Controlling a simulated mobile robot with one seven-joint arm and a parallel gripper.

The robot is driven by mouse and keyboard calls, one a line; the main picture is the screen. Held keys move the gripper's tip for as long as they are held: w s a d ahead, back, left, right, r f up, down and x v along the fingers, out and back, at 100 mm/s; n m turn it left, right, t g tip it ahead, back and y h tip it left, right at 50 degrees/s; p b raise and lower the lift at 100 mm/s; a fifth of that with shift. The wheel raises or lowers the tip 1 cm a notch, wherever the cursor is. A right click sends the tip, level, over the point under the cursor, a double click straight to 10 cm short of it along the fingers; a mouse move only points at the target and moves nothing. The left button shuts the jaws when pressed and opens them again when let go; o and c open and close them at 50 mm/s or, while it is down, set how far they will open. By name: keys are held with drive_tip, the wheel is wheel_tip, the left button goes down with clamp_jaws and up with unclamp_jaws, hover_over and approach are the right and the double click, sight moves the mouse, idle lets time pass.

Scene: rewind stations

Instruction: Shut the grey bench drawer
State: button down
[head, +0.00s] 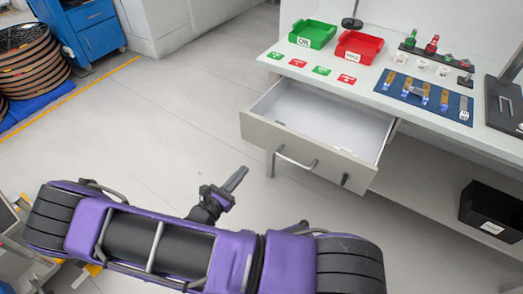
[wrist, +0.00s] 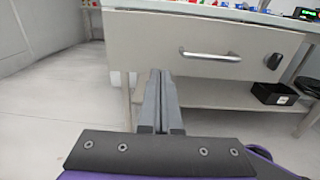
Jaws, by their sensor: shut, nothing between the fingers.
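The grey bench drawer (head: 305,150) is pulled out from under the bench top in the head view, and its inside looks empty. Its bar handle (head: 297,160) is on the front panel. In the wrist view the drawer front (wrist: 225,45) faces me, with the handle (wrist: 210,55) right of centre. My gripper (head: 236,178) is shut and empty, in front of the drawer and to the left of the handle. In the wrist view its fingers (wrist: 160,85) are together, appearing over the lower left part of the drawer front. I cannot tell whether they touch it.
On the bench top are a green bin (head: 313,34), a red bin (head: 359,47) and a blue mat (head: 425,96) with parts. A black box (head: 492,212) sits on the lower shelf. A blue cabinet (head: 90,28) stands at the back left. The floor left of the drawer is clear.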

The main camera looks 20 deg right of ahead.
drive_tip(key=b, duration=0.1)
approach(271, 140)
drive_tip(key=x, duration=0.6)
drive_tip(key=shift+w+d, duration=0.1)
drive_tip(key=shift+d, duration=0.1)
drive_tip(key=shift+w+d, duration=0.1)
drive_tip(key=shift+d, duration=0.1)
